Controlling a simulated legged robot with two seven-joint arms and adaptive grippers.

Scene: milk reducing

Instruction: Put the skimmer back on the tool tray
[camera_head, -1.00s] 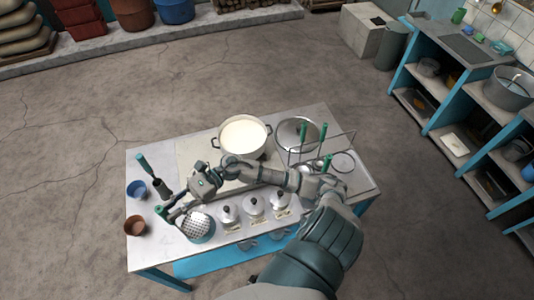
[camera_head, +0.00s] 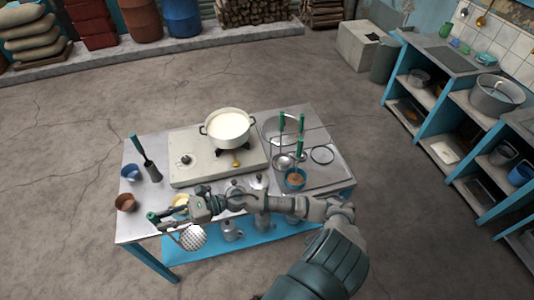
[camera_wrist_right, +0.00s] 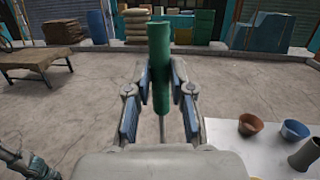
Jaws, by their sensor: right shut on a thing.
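My right gripper (camera_head: 168,218) reaches in from the lower right and is shut on the green handle of the skimmer (camera_head: 192,238). The skimmer's pale perforated disc hangs near the table's front edge, apart from the tray. In the right wrist view the green handle (camera_wrist_right: 160,65) stands upright between the fingers (camera_wrist_right: 160,88). A metal tray (camera_head: 325,173) lies at the table's right end, with several green-handled tools (camera_head: 282,125) standing over it; I take it as the tool tray.
A white pot (camera_head: 228,128) of milk stands on the stove plate (camera_head: 190,176). A blue cup (camera_head: 130,172), a brown cup (camera_head: 125,203) and a green-handled spatula (camera_head: 150,168) are at the left. A yellow bowl (camera_head: 181,201) is partly hidden behind my gripper.

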